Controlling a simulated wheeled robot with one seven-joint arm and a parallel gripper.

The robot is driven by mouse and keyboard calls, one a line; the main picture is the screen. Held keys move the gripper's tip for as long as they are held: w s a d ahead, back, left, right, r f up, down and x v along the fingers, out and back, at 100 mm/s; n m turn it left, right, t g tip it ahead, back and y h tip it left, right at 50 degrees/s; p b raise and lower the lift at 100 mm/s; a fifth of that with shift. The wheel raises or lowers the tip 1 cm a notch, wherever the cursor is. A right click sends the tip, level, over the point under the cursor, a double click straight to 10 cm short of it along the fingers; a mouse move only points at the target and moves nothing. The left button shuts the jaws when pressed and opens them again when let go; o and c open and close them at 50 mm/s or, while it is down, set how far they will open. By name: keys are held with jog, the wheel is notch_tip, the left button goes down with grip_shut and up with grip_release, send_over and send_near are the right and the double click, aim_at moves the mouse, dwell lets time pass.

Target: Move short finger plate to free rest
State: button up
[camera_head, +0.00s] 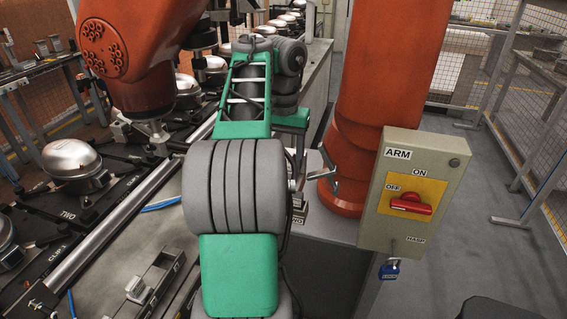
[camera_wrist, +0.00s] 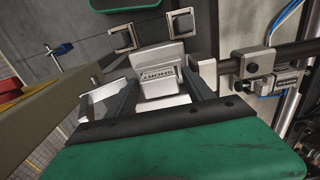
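In the wrist view a pale metal block with a dark-lettered label that seems to read SHORT (camera_wrist: 160,77), probably the short finger plate, lies between the two dark fingers of my gripper (camera_wrist: 161,78). The fingers stand apart along its two sides. I cannot tell whether they touch it. Two square metal brackets, at the upper left (camera_wrist: 122,38) and upper middle (camera_wrist: 181,22), look empty and may be rests.
A grey switch box (camera_head: 412,190) with a red handle and a blue padlock (camera_head: 389,270) stands right of my arm. An orange column (camera_head: 380,90) rises behind it. Compressors on dark pallets (camera_head: 75,185) line the left. A clamp on a rod (camera_wrist: 258,64) is at right in the wrist view.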

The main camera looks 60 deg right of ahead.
grip_shut()
dwell(0.4)
jog(key=shift+r, duration=0.1)
jog(key=shift+r+p, duration=2.95)
jog(key=shift+p, duration=0.05)
jog(key=shift+r, duration=0.3)
jog(key=shift+w+p, duration=0.1)
jog(key=shift+p, duration=0.2)
